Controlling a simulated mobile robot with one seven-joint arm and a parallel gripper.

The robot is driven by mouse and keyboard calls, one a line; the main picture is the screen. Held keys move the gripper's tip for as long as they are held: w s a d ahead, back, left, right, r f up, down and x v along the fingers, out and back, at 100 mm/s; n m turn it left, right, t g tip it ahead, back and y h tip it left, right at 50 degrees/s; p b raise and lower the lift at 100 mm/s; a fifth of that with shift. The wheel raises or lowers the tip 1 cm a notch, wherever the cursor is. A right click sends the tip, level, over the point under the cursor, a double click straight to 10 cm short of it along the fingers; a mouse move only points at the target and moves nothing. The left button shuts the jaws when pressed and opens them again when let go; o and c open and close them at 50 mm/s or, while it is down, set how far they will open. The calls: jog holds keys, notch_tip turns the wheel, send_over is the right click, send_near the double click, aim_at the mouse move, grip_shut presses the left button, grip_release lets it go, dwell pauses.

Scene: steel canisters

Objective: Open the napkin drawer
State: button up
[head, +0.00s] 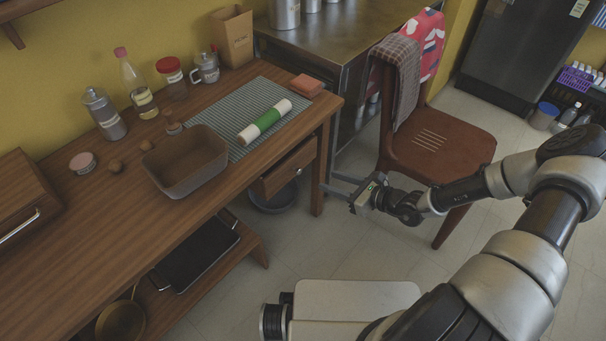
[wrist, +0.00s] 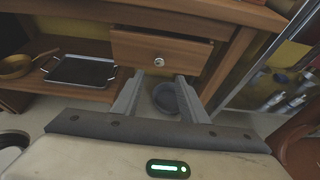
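A wooden drawer (head: 290,168) sits under the right end of the wooden table. In the wrist view its front (wrist: 150,46) faces me with a small round metal knob (wrist: 159,62). A dark gap shows above the front, so it may be slightly ajar; I cannot tell how far. I see no napkin label on it. My gripper (head: 331,182) is open and empty, to the right of the drawer in the head view. In the wrist view the two fingers (wrist: 160,80) point toward the drawer, just below and either side of the knob, apparently not touching it.
The table leg (head: 319,170) stands right of the drawer. A brown chair (head: 440,150) is close behind my gripper. A dark round bowl-like item (wrist: 168,97) is low under the drawer. A black tray (head: 200,252) lies on the lower shelf.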

aim_at(300, 171)
jog(key=b+x, duration=0.3)
jog(key=x, duration=1)
grip_shut()
